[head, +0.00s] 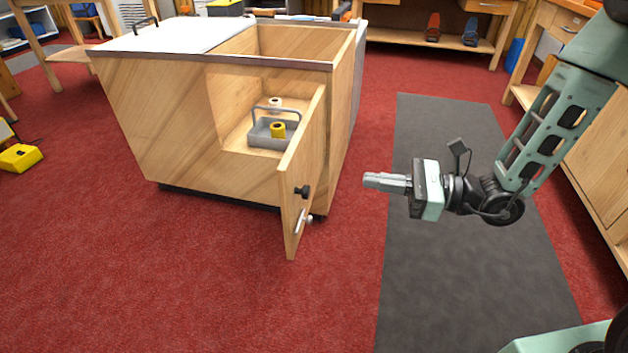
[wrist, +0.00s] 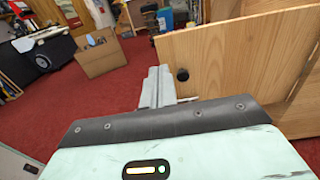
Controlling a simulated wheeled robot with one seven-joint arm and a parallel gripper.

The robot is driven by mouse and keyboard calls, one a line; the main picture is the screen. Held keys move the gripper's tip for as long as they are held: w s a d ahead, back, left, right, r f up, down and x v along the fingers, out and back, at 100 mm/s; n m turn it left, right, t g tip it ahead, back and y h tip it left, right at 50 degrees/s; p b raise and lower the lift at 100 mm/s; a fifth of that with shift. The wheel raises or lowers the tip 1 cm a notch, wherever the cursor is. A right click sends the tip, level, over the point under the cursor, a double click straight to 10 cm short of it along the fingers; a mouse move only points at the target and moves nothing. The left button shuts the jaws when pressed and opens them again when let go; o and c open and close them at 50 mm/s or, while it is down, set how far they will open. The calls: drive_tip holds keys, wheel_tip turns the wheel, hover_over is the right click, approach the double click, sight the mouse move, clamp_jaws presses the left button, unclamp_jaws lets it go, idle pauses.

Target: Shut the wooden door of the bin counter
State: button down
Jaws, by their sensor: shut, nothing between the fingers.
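The bin counter (head: 175,110) is a wooden cabinet with a grey top, left of centre in the head view. Its wooden door (head: 297,180) stands open, swung out towards me, with a dark round knob (head: 302,191) and a pale metal handle or latch (head: 301,221) below it. In the wrist view the door (wrist: 235,55) fills the right side, with the knob (wrist: 182,75) near its left edge. My gripper (head: 371,180) is shut and empty, to the right of the door. In the head view a gap of carpet shows between them.
Red carpet (head: 150,270) is clear in front. A dark mat (head: 445,290) lies under my arm. A cardboard box (wrist: 100,55) stands farther off.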

sight(288, 168)
drive_tip(key=b+x, duration=0.4)
drive_tip(key=x, duration=0.8)
drive_tip(key=shift+w+a+f, duration=0.1)
drive_tip(key=shift+a, duration=0.2)
drive_tip(key=shift+w+a, duration=0.2)
drive_tip(key=shift+a, duration=0.4)
